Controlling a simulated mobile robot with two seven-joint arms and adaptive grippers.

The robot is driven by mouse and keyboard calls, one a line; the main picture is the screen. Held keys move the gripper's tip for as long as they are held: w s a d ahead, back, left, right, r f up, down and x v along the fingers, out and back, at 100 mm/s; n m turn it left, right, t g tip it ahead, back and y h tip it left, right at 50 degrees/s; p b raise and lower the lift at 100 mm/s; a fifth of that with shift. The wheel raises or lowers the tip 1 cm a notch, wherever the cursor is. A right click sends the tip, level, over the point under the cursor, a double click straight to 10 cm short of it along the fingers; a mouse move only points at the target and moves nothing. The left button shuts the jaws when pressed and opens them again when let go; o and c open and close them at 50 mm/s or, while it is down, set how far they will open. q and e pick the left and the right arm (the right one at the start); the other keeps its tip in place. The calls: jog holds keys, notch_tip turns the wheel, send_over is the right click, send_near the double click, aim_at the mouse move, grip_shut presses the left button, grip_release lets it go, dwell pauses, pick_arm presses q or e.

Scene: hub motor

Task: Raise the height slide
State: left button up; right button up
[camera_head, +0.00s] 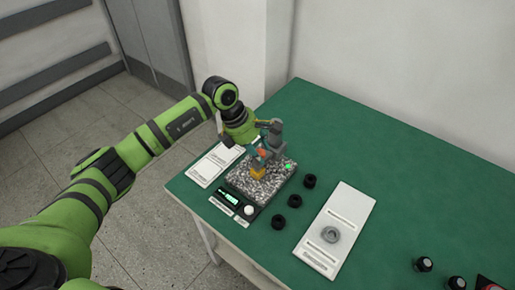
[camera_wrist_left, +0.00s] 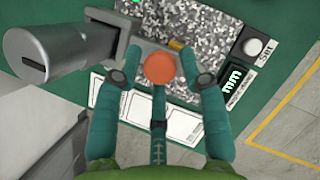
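The height gauge stands on a speckled stone base (camera_head: 250,184) near the table's left corner. Its grey column (camera_head: 275,137) also shows in the left wrist view (camera_wrist_left: 65,52). A round orange-red knob (camera_wrist_left: 160,68) sits in front of the grey slide piece (camera_wrist_left: 132,40), with a small yellow part (camera_wrist_left: 177,45) just beyond. My left gripper (camera_wrist_left: 161,58) is at the gauge, its teal fingers on either side of the knob with small gaps showing. In the head view my left gripper (camera_head: 258,152) partly hides the slide. My right gripper is not in view.
A display unit (camera_head: 230,200) with a white button adjoins the base. A white card (camera_head: 214,165) lies at left. Several black parts (camera_head: 294,201) stand right of the base, beside a white panel (camera_head: 352,205) with a grey ring (camera_head: 330,234). The far green table (camera_head: 400,150) is clear.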

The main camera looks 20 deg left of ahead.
pick_arm(q)
grip_shut()
jog(key=shift+r, duration=1.55)
jog(key=o, duration=0.7)
grip_release()
jog(key=shift+d, duration=0.1)
jog(key=shift+c, duration=0.2)
jog(key=shift+f, duration=0.1)
jog(key=v, duration=1.2)
